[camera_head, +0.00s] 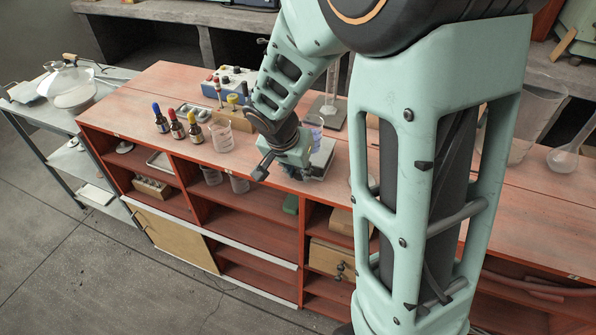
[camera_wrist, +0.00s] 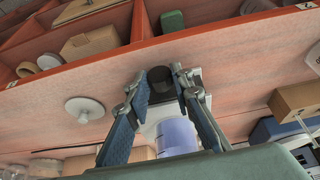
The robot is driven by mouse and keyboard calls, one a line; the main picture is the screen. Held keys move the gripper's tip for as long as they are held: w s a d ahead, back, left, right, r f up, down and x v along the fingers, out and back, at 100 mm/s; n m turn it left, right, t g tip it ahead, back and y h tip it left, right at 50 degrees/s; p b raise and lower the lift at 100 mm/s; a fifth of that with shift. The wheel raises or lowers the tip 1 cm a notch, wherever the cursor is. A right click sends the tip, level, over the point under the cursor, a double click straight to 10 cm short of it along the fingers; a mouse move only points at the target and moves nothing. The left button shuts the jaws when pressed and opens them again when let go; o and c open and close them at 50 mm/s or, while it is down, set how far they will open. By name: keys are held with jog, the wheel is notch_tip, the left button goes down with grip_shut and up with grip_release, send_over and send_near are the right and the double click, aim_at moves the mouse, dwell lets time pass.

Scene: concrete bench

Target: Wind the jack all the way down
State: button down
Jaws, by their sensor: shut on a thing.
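The jack (camera_head: 322,158) is a small grey stand near the front edge of the red bench top, partly hidden by my gripper. In the wrist view its pale plate (camera_wrist: 193,78) shows behind the fingers. A dark round knob (camera_wrist: 160,76) projects at its front. A translucent violet-and-white cylinder (camera_wrist: 177,136) stands on or just behind the plate; it also shows in the head view (camera_head: 316,136). My gripper (camera_wrist: 162,86) has a finger on each side of the knob and is shut on it. In the head view, my gripper (camera_head: 284,170) reaches down beside the jack.
Left of my gripper are a glass beaker (camera_head: 222,136) and several dropper bottles (camera_head: 177,126). A blue-and-white device (camera_head: 232,82) stands behind them. A stand with a grey base (camera_head: 328,112) is behind the jack. Open shelves (camera_head: 250,215) lie below the bench edge.

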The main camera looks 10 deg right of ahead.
jog(key=shift+w+a+f+g+h+b, duration=0.1)
jog(key=shift+a+f+g+h+b, duration=0.1)
jog(key=shift+g+h+b, duration=0.5)
jog(key=shift+r+n+h+b, duration=0.15)
jog(key=shift+n+h+b, duration=0.15)
jog(key=shift+h+b, duration=0.15)
jog(key=c, duration=1.7)
grip_release()
jog(key=shift+r, duration=0.1)
jog(key=v, duration=1.2)
